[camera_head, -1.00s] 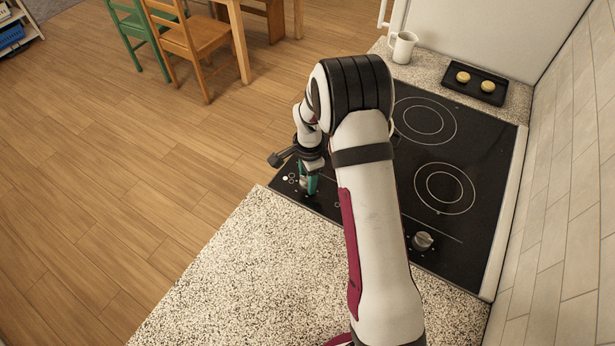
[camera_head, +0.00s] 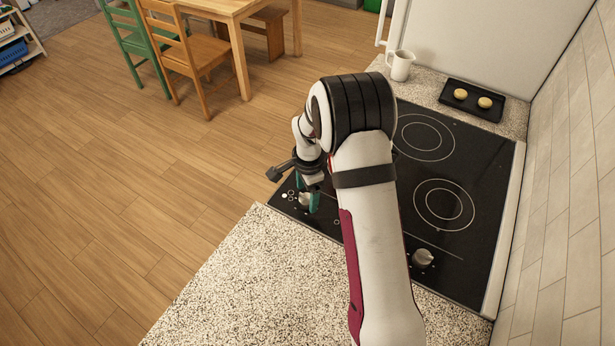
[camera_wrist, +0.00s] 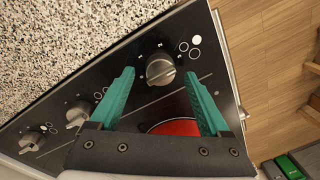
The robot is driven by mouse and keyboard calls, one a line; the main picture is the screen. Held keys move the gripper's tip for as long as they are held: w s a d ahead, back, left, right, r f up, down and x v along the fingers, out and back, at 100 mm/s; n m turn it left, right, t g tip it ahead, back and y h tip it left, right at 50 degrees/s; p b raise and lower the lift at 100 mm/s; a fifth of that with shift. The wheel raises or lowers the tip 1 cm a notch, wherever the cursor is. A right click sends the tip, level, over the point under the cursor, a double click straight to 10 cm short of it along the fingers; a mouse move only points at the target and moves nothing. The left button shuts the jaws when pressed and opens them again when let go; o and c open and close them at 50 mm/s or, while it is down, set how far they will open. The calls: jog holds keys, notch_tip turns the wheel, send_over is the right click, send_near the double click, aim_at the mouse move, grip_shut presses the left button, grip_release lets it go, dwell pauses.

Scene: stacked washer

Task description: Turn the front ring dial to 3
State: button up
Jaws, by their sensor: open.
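A grey dial (camera_wrist: 160,69) sits on the black control strip of the cooktop (camera_head: 480,170), with ring symbols and a white spot printed beside it. My gripper (camera_wrist: 160,76) is open, its teal fingers on either side of this dial in the wrist view. I cannot tell whether they touch it. In the head view the same dial shows just below my gripper (camera_head: 308,194), at the strip's left end. The dial's scale marks are too small to read. A second dial (camera_wrist: 78,114) and a third dial (camera_wrist: 31,141) lie farther along the strip.
A red lit burner area (camera_wrist: 174,127) shows between my fingers in the wrist view. A speckled counter (camera_head: 240,280) borders the strip. A white mug (camera_head: 401,66) and a black tray (camera_head: 471,101) with two round pale items stand at the back. A tiled wall rises on the right.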

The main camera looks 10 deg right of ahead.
notch_tip(320, 180, up, 14)
jog(key=shift+s+r, duration=0.15)
jog(key=shift+s, duration=0.3)
jog(key=shift+d, duration=0.1)
jog(key=s+a+r+n, duration=0.1)
jog(key=s+r+n, duration=0.15)
jog(key=s, duration=0.35)
jog(key=s+a+r+n, duration=0.1)
jog(key=s+a+r, duration=0.1)
jog(key=s+r, duration=0.25)
jog(key=s+a+f+n+g+y, duration=0.1)
jog(key=s+n, duration=0.6)
jog(key=s, duration=1.3)
jog(key=shift+a+f+y, duration=0.3)
jog(key=shift+a+f, duration=0.05)
jog(key=shift+a, duration=0.55)
